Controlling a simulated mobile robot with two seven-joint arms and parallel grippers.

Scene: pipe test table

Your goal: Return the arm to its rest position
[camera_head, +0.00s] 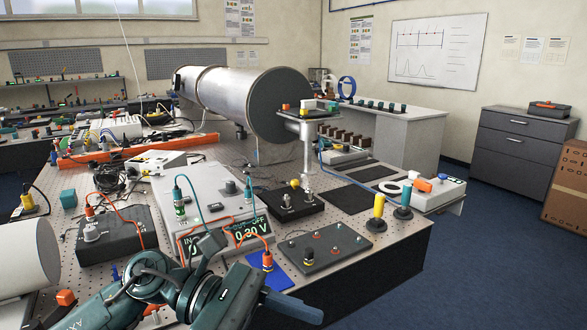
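My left arm comes in from the lower left, with its teal wrist and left gripper (228,292) at the bottom middle, over the front edge of the table. A grey block-like part and a dark blue pointed part stick out at this end. Whether the fingers are open or shut cannot be made out, and I see nothing clearly held. The wrist overlaps the lower part of the meter box (205,205) in the picture. My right gripper is not in view.
The perforated table (398,238) carries a black panel (325,247), a blue pad (268,277), a black box (110,235) with orange cables, and yellow (376,212) and teal (403,208) upright plugs. A large metal pipe (245,95) lies behind.

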